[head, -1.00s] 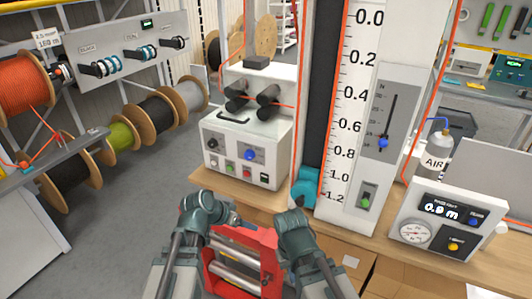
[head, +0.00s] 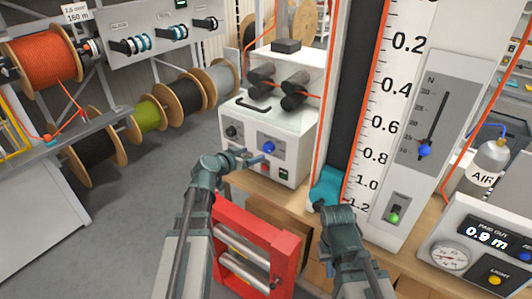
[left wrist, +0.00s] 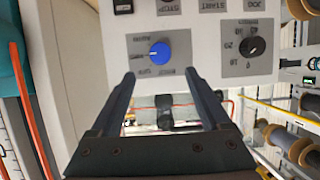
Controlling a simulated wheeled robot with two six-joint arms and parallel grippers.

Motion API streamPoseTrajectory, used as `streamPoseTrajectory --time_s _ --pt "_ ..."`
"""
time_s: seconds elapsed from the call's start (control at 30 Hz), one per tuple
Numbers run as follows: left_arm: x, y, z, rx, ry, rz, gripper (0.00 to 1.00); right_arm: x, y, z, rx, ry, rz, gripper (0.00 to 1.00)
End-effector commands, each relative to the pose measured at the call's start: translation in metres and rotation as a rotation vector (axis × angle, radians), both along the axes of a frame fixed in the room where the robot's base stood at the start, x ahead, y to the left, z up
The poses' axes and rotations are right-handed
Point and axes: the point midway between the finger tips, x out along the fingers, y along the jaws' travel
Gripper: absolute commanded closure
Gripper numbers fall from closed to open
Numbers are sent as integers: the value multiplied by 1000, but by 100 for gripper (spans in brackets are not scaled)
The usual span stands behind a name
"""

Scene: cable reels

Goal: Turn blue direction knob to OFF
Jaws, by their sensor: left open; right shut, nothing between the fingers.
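The blue direction knob (head: 268,147) is on the front of the white control box; it also shows in the left wrist view (left wrist: 159,50) on a grey plate, labels upside down and too small to read surely. A pale mark shows on the knob's left side there. My left gripper (head: 250,159) is open in front of the box, near the knob; in the left wrist view its fingertips (left wrist: 160,79) are spread below the knob, not gripping it. My right gripper (head: 321,206) is shut and empty, low in front of the tower's base.
A black knob (left wrist: 252,46) sits beside the blue one, with buttons near the panel's edge. A red frame with rollers (head: 255,252) stands below, between my arms. The measuring tower (head: 385,110) and paid-out display box (head: 480,245) are to the right.

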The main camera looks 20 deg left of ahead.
Motion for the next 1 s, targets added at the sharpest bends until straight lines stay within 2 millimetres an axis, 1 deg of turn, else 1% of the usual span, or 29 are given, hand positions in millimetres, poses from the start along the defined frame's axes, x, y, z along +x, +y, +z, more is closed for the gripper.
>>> streamPoseTrajectory --time_s 0.03,0.1,0.3,0.4,0.5,0.63,0.97,1.0 --pt "15 -3 -9 2 -1 -3 20 0 0 -9 0 0 0 100" --pt "28 -7 -15 0 0 -2 20 0 0 -15 0 0 0 100" --pt "60 -18 -29 0 1 -2 20 0 0 -28 0 0 0 100" --pt "72 -22 -33 0 1 -2 20 0 0 -33 0 0 0 100" --pt "80 -25 -36 0 1 -1 20 0 0 -36 0 0 0 100" --pt "86 -28 -38 1 1 0 20 0 0 -38 0 0 0 100" --pt "88 -29 -38 0 1 0 20 0 0 -38 0 0 0 100" --pt "88 -29 -38 0 1 0 23 0 0 -38 0 0 0 100"
